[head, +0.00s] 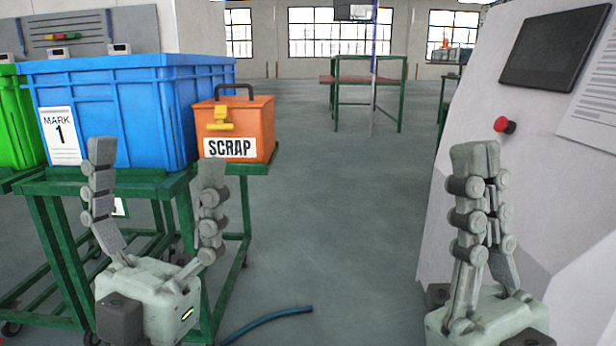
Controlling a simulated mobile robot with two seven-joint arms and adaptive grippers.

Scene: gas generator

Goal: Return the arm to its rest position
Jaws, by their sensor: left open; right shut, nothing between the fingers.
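My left gripper (156,175) is open and empty, its fingers pointing up and spread wide, in front of the green cart at the left. My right gripper (477,160) is shut with nothing between its fingers, upright at the lower right, in front of the light grey machine panel (458,120). Both grippers appear apart from the things behind them. My arms beyond the gripper bases are out of view.
The panel has a red button (505,125) and a dark screen (553,48). A blue hose (268,319) lies on the floor. The middle floor is clear.

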